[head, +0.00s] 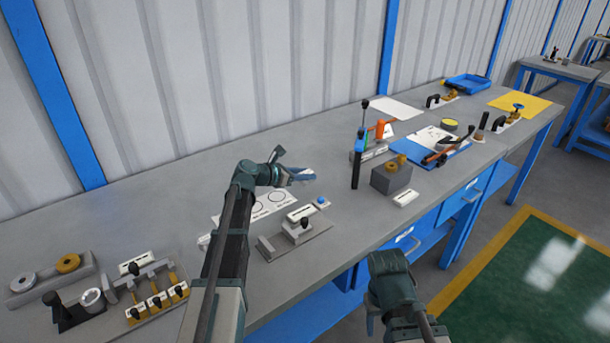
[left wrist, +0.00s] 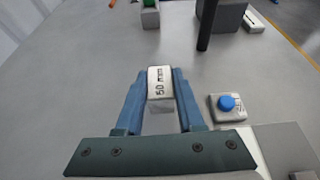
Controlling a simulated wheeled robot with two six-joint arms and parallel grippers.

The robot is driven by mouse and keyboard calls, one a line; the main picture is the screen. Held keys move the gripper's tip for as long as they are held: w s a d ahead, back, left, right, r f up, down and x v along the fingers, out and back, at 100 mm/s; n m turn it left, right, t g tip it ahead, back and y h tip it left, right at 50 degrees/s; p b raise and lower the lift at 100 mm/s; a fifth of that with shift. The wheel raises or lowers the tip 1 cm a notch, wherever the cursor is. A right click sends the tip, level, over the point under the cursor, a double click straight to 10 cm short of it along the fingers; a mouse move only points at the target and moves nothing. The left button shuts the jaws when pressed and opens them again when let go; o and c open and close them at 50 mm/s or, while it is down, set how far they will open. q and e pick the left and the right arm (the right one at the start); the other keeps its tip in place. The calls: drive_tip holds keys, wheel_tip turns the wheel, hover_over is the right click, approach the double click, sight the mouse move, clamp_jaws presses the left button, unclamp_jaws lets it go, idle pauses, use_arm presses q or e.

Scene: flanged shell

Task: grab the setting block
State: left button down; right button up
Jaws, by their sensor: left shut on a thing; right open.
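The setting block (left wrist: 160,83) is a small pale block marked "50 mm" in the left wrist view. My left gripper (left wrist: 160,98) is shut on it, with one blue finger on each side. In the head view my left gripper (head: 299,177) is over the middle of the bench, and the block is mostly hidden between its fingers. I cannot tell whether the block is touching the bench. My right gripper (head: 373,322) is open and empty, low by the front of the bench; its fingers are partly hidden.
A plate fixture (head: 295,242) and a small block with a blue knob (head: 322,202) lie close to the left gripper; the knob also shows in the left wrist view (left wrist: 227,103). A dark post (head: 356,168) and grey block (head: 390,178) stand to the right. More fixtures (head: 155,290) sit at left.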

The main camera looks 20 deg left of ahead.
use_arm(q)
drive_tip(key=s+d, duration=0.3)
drive_tip(key=s, duration=0.1)
drive_tip(key=s+d+r, duration=0.1)
drive_tip(key=s+d, duration=0.2)
drive_tip(key=d, duration=0.1)
drive_tip(key=s+d, duration=0.4)
drive_tip(key=shift+s+r+p, duration=0.3)
drive_tip(key=shift+r+p, duration=0.05)
drive_tip(key=shift+p, duration=0.05)
use_arm(e)
drive_tip(key=shift+r, duration=0.85)
use_arm(q)
drive_tip(key=shift+s, duration=0.1)
